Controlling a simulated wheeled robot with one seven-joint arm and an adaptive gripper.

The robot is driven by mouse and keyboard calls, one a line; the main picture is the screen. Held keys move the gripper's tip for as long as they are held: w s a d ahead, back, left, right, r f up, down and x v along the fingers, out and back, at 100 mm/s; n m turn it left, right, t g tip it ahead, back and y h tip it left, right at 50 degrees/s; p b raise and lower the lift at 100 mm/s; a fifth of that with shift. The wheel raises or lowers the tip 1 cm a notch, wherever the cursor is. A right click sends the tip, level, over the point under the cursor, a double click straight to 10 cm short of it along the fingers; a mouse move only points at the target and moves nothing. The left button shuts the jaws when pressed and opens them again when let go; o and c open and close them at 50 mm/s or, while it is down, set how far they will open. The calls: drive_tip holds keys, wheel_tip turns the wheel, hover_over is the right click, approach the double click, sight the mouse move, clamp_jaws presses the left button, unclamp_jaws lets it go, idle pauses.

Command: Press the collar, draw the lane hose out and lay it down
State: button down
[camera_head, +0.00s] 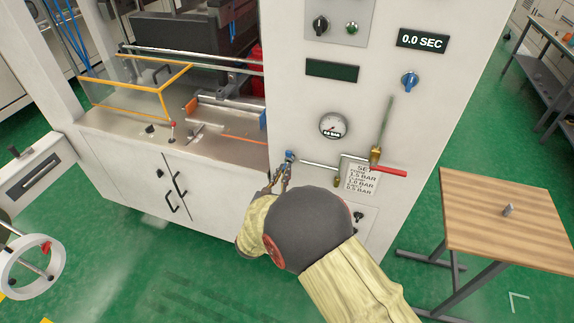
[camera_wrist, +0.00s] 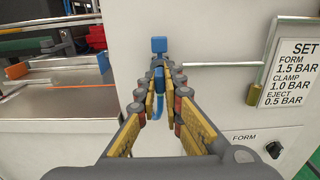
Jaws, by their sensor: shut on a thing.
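A blue fitting (camera_head: 289,155) sits at the left end of a thin metal pipe on the white machine's front. In the wrist view the blue fitting (camera_wrist: 158,45) shows as a square block just beyond my fingertips. A blue lane hose (camera_wrist: 157,112) hangs below it and shows between my fingers. My gripper (camera_wrist: 158,78) is shut on the blue hose just under the fitting. In the head view my gripper (camera_head: 281,174) reaches up to the fitting from below. The fingers hide the joint, so I cannot tell the collar from the hose end.
A gauge (camera_head: 333,125) is above. A wooden table (camera_head: 505,225) at right holds one small metal piece (camera_head: 508,210); its top is mostly clear.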

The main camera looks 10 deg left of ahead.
drive_tip(key=shift+s+a, duration=0.15)
drive_tip(key=shift+s, duration=1.8)
